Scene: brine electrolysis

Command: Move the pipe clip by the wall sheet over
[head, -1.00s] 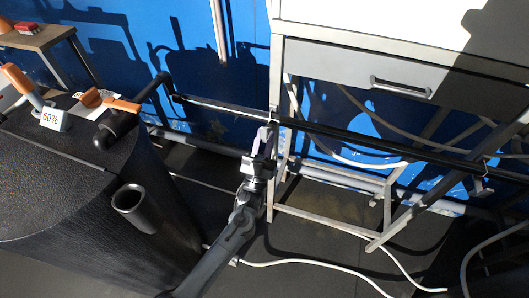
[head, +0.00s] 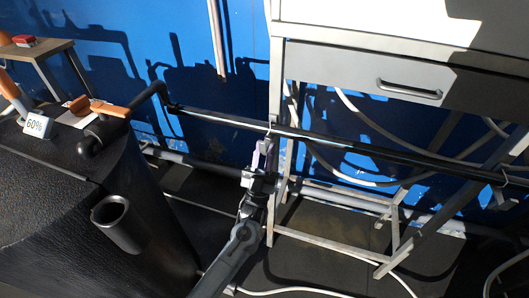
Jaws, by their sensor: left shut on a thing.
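A black pipe (head: 370,149) runs across the view from an elbow at the left to the right edge, in front of the blue wall sheet (head: 110,45). A small pale pipe clip (head: 269,127) sits on the pipe beside the steel frame's leg. Another clip (head: 504,178) is on the pipe at the far right. My left gripper (head: 266,142) reaches up from below and is shut on the clip beside the leg, its fingertips just under the pipe. The fingers partly hide the clip, and the exact grip is too small to see. My right gripper is not in view.
A steel frame with a drawer (head: 365,76) stands close to my left gripper. A dark tank (head: 60,205) with a "60%" label (head: 37,124) and an orange-handled valve (head: 100,107) is at the left. Pale hoses (head: 330,165) hang behind the frame.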

